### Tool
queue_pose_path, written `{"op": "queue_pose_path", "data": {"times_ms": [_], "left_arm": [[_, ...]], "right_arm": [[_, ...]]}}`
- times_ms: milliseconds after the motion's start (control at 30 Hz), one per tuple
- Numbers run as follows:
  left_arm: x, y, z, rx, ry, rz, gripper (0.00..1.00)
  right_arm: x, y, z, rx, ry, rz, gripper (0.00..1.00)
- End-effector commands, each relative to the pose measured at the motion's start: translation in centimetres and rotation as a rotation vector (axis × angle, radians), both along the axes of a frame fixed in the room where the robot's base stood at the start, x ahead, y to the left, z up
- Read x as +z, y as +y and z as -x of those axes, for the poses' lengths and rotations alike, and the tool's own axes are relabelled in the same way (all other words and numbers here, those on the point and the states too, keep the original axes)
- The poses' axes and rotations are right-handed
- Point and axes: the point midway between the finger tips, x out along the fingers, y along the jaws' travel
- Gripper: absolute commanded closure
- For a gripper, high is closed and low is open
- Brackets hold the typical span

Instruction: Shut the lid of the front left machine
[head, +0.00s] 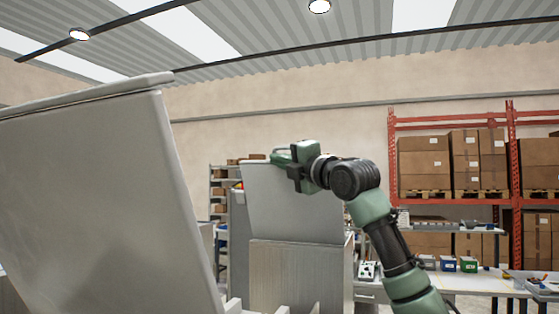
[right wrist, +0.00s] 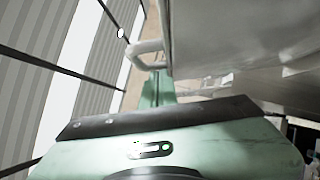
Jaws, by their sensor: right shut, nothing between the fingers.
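A large pale grey lid (head: 95,190) stands raised and tilted at the near left of the head view; its machine body is mostly out of frame. Another machine (head: 295,275) stands farther back in the middle, its flat grey lid (head: 295,205) also raised. In the right wrist view the green fingers (right wrist: 157,90) point past a pale panel with a rounded edge (right wrist: 225,40), close on the right. My left gripper is not in view.
A red rack (head: 510,165) with cardboard boxes (head: 424,165) stands at the back right. A white workbench (head: 475,282) with small coloured boxes (head: 468,264) is at the right. A grey shelf (head: 218,190) stands behind the machines.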

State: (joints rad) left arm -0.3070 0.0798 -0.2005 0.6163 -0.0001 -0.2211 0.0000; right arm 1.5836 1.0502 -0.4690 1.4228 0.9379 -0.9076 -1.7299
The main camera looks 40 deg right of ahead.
Motion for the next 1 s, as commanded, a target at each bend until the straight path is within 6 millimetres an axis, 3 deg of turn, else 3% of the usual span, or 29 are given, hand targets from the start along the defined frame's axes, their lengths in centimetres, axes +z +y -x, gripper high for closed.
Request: {"op": "queue_pose_path", "data": {"times_ms": [600,800,1000], "left_arm": [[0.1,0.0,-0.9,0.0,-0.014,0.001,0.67],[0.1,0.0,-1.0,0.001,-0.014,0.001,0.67],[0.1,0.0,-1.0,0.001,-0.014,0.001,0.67]], "right_arm": [[2.8,-5.8,-3.0,0.001,0.112,-0.231,1.0],[3.2,-7.7,-3.9,0.0,0.119,-0.24,1.0],[3.2,-8.3,-4.4,0.001,0.121,-0.235,1.0]]}}
